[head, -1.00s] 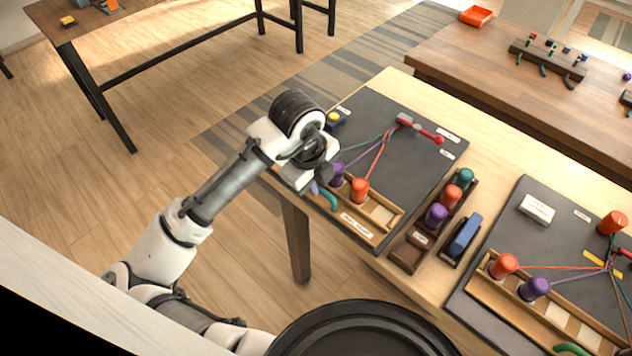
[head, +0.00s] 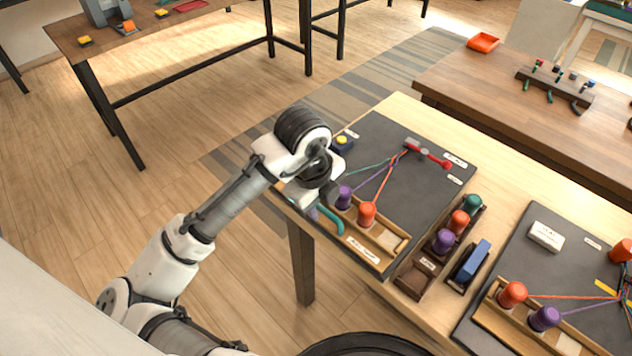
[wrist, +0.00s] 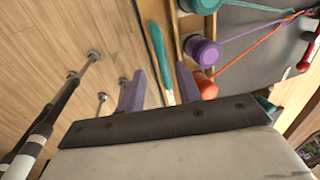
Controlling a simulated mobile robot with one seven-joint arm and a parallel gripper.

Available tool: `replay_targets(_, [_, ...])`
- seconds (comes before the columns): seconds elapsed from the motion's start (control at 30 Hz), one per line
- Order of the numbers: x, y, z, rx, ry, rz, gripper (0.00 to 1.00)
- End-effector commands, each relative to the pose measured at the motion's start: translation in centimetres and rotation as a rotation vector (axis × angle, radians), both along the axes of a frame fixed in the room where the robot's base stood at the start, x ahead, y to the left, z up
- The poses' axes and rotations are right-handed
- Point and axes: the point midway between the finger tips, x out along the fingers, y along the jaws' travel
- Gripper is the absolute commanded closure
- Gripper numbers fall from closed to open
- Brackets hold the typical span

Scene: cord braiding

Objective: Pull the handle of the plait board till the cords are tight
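The plait board (head: 430,200) is a dark panel on the light wood table. A wooden tray along its near edge holds a purple spool (head: 344,197) and an orange spool (head: 367,213). Teal, purple and orange cords run from the tray side to a grey clamp with a red lever (head: 428,153). A curved teal handle (head: 330,219) sits at the tray's near side; it also shows in the wrist view (wrist: 157,55). My gripper (wrist: 160,82) is open, its two purple fingers apart, with the handle in line with the gap. Whether they touch it I cannot tell.
A rack of spools (head: 459,221) and a blue block in a holder (head: 472,261) stand right of the board. A second board (head: 590,250) lies farther right. Another table (head: 480,82) with an orange tray (head: 483,42) is behind. Floor is open at left.

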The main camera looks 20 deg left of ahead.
Motion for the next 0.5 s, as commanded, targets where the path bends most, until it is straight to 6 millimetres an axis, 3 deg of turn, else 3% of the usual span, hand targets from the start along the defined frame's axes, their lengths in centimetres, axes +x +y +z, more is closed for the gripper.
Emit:
replay_targets(0.3, [-1.3,0.5,7.0,0.004,-0.002,-0.002,0.66])
replay_targets(0.5, [-2.0,0.8,10.3,0.004,0.002,0.000,0.66])
